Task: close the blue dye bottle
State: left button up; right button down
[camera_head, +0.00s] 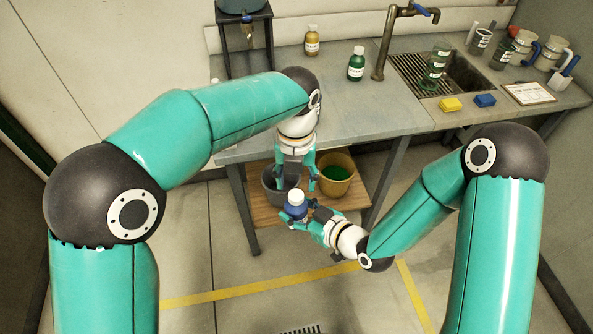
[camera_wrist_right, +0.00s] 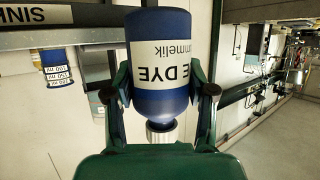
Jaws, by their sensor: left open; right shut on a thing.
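The blue dye bottle (camera_head: 295,211) is held in front of the workbench, with its white cap (camera_head: 297,197) on top in the head view. My right gripper (camera_head: 302,214) is shut on the bottle's body. In the right wrist view the blue bottle (camera_wrist_right: 160,85) is between the two fingers, its label upside down. The pale ribbed cap (camera_wrist_right: 162,132) shows at its neck there; I cannot tell how tight it is. My left gripper (camera_head: 296,180) is open and empty, pointing down just above the cap, apart from it as far as I can see.
A grey bucket (camera_head: 270,193) and a yellow bucket with green liquid (camera_head: 350,168) stand on the wooden lower shelf (camera_head: 268,217) behind. On the bench (camera_head: 345,112) stand a green bottle (camera_head: 356,66), an amber bottle (camera_head: 312,42) and a tap by the sink (camera_head: 405,68).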

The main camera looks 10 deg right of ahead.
pick_arm(q)
jog(key=n, duration=0.5)
jog(key=shift+n, duration=0.4)
jog(key=n, duration=0.4)
jog(key=shift+s+a+r, duration=0.1)
jog(key=n, duration=0.4)
jog(key=shift+r+n, duration=0.1)
jog(key=shift+n, duration=0.3)
jog(key=n, duration=0.4)
jog(key=shift+r, duration=0.15)
jog(key=n, duration=0.4)
jog(key=shift+r+n, duration=0.15)
jog(key=shift+n, duration=0.25)
jog(key=n, duration=0.4)
jog(key=shift+r, duration=0.2)
jog(key=n, duration=0.3)
jog(key=r+n, duration=0.1)
jog(key=n, duration=0.2)
jog(key=shift+n, duration=0.4)
jog(key=shift+r+n, duration=0.1)
jog(key=shift+n, duration=0.3)
jog(key=shift+r, duration=0.35)
jog(key=shift+f, duration=0.15)
